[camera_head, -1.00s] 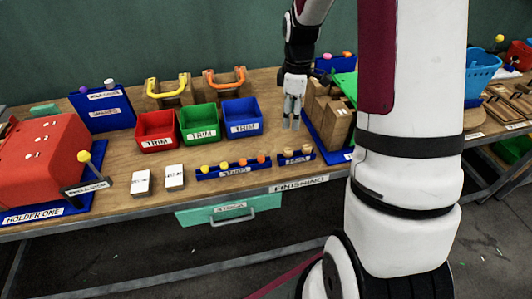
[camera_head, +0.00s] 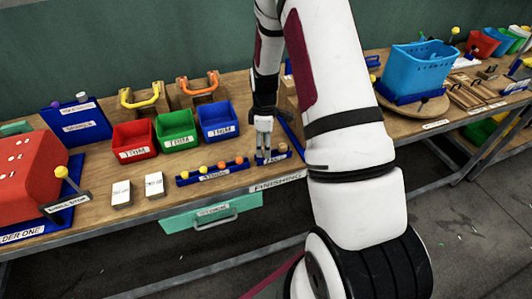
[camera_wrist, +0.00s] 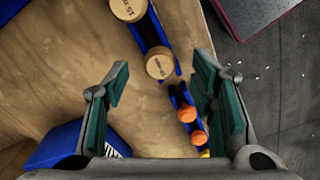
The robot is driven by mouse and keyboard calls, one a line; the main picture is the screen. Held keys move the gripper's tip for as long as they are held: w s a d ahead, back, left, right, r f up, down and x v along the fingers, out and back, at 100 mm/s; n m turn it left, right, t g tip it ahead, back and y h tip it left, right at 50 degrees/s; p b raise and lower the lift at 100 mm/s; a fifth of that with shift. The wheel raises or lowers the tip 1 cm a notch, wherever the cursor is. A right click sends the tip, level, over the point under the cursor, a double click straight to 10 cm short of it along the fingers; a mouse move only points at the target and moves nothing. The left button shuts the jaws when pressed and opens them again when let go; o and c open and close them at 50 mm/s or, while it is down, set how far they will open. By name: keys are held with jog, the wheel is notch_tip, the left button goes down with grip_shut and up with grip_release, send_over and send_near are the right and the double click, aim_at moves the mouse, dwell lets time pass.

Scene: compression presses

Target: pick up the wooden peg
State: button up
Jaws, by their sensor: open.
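Two wooden pegs with round, lettered tops stand in a short blue holder (camera_head: 276,160) near the front edge of the bench. In the wrist view, one peg (camera_wrist: 159,63) lies between the lines of my fingers, and the other peg (camera_wrist: 129,8) is at the top edge. In the head view my gripper (camera_head: 264,148) points down at the holder and partly hides it; one peg top (camera_head: 283,148) shows to its right. My gripper, with teal pads (camera_wrist: 160,85), is open and empty. I cannot tell its exact height over the pegs.
A blue rack of yellow and orange knobs (camera_head: 212,171) is left of the holder. Red (camera_head: 133,141), green (camera_head: 176,128) and blue (camera_head: 217,120) bins stand behind. A wooden block fixture (camera_head: 288,100) is close on the right, partly behind my arm.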

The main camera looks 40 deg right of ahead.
jog(key=shift+f, duration=1)
jog(key=c, duration=0.9)
jog(key=shift+r, duration=0.1)
jog(key=shift+w+r, duration=0.1)
jog(key=shift+r, duration=0.6)
notch_tip(320, 180, up, 2)
jog(key=shift+b, duration=0.4)
jog(key=s, duration=0.5)
jog(key=s+a+r, duration=0.1)
jog(key=s, duration=0.4)
jog(key=s+a, duration=0.1)
jog(key=s, duration=0.5)
jog(key=shift+r, duration=0.25)
